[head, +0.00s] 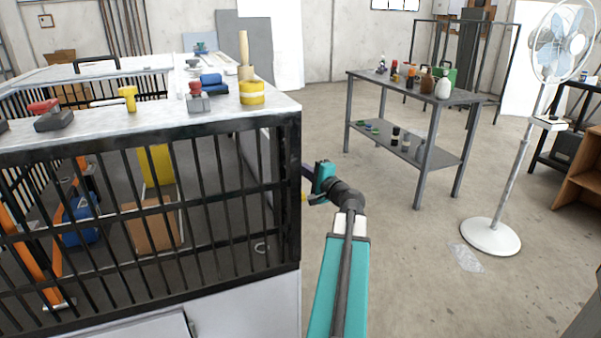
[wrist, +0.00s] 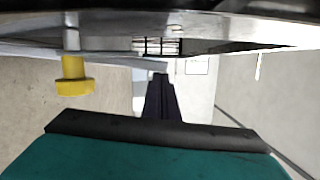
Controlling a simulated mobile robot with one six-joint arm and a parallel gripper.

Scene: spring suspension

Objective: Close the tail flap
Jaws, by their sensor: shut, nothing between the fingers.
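My gripper (head: 307,171) is beside the right end of the black barred cage (head: 292,200), its dark purple fingers partly hidden behind the corner post. In the wrist view the fingers (wrist: 160,82) are together and empty, just below a long pale panel edge (wrist: 230,48). This edge may belong to the tail flap; I cannot tell for sure, nor how far it stands open. A yellow handle (wrist: 74,78) hangs from a rod to the left of the fingers, apart from them.
The cage's white top (head: 150,122) carries a yellow tape roll, a red-topped block and other small items. A grey metal table (head: 440,93) with bottles and a white standing fan (head: 490,236) are to the right. Open concrete floor lies between.

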